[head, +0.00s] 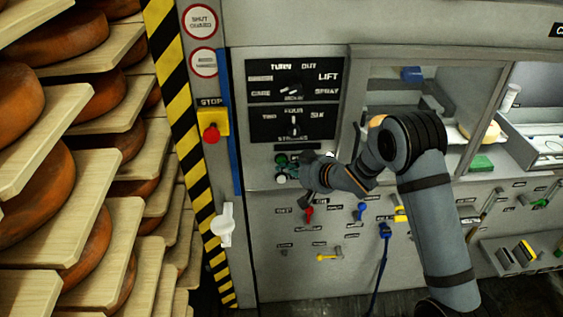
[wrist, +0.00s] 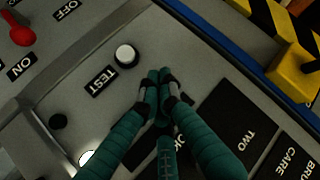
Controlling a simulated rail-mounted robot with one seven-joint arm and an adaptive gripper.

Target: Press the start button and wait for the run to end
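The grey control panel (head: 265,205) faces me. My gripper (head: 292,166) is at its left part, below the two black dial plates. In the wrist view my gripper (wrist: 160,88) has its teal fingers together, with nothing visible between them. The fingertips are close to the panel; I cannot tell whether they touch it. A round white button (wrist: 125,55) is just beside the tips, near the label TEST; a white round spot also shows in the head view (head: 281,179). I can read no start label. The panel right under my fingers is hidden.
A red lever (head: 309,213) is below. A red stop button (head: 211,133) on a yellow box is at left. Cheese shelves (head: 95,180) fill the left side.

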